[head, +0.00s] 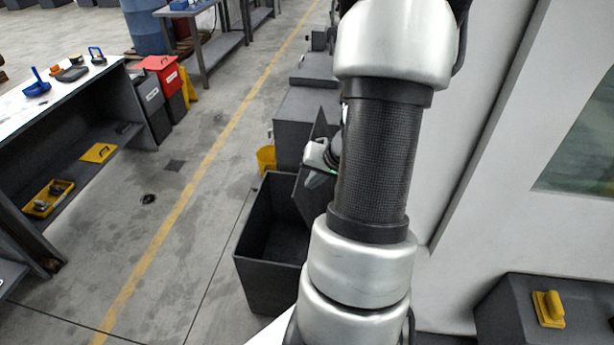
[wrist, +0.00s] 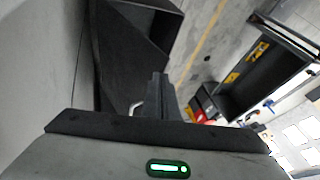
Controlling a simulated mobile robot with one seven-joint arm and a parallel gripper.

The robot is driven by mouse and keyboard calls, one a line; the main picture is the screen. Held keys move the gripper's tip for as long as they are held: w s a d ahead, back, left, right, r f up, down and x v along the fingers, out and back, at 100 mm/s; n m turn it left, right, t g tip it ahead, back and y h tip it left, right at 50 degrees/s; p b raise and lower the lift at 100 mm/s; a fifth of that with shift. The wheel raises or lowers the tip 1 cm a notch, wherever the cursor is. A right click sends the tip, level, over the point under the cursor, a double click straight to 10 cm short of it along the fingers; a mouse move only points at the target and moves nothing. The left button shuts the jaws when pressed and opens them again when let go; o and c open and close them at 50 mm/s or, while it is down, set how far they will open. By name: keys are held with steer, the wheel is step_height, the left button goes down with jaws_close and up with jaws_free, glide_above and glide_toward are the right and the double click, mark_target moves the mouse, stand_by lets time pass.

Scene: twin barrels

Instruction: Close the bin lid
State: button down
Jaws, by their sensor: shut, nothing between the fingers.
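The dark grey bin (head: 246,245) stands on the floor left of my arm in the head view, its top open and its inside showing. Its lid (head: 322,122) is a dark panel raised steeply at the bin's right side, partly hidden by my arm and gripper. My gripper (head: 313,184) is beside the lid, above the bin's far right part. In the wrist view the lid (wrist: 122,62) fills the area left of my gripper (wrist: 158,80), and the bin (wrist: 150,18) shows at the top. The fingers are shut and empty; whether they touch the lid is unclear.
A white wall or machine side (head: 480,130) stands close on the right. Grey boxes (head: 300,110) and a yellow bucket (head: 266,158) are beyond the bin. A workbench (head: 60,100) and a red-lidded bin (head: 160,68) are on the left. The floor between is mostly clear.

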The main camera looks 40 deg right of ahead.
steer(key=b, duration=0.3)
glide_toward(297, 196)
steer(key=x, duration=0.4)
steer(key=shift+w+d+f+b, duration=0.15)
steer(key=shift+w+f+b, duration=0.2)
steer(key=shift+f, duration=0.2)
